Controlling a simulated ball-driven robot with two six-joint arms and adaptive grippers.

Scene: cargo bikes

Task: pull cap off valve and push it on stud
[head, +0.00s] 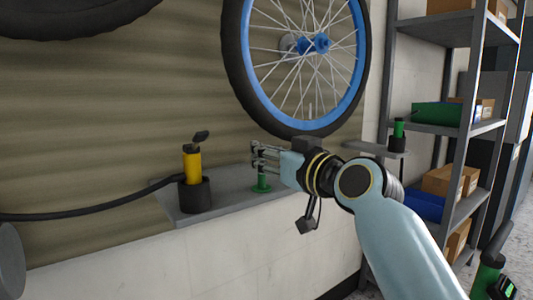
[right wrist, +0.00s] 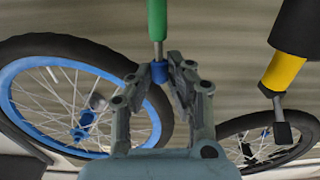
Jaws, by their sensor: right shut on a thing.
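A small blue cap (right wrist: 159,72) sits between the fingertips of my right gripper (right wrist: 160,78), which is shut on it. In the head view my right gripper (head: 262,158) is at the top of a green post (head: 262,182) on the grey shelf; the fingers hide the cap there. In the right wrist view the green post (right wrist: 157,18) ends in a thin metal stud (right wrist: 158,49), which meets the cap in line. I cannot tell how far the cap is on it. A thin pale stem, perhaps the valve (head: 310,111), stands inside the blue rim. My left gripper is not in view.
The blue-rimmed wheel (head: 238,62) hangs just above my gripper. A yellow pump head (head: 192,166) in a black cup (head: 195,194) stands left on the grey shelf (head: 230,204), its hose running left. Metal shelving (head: 461,120) stands at right.

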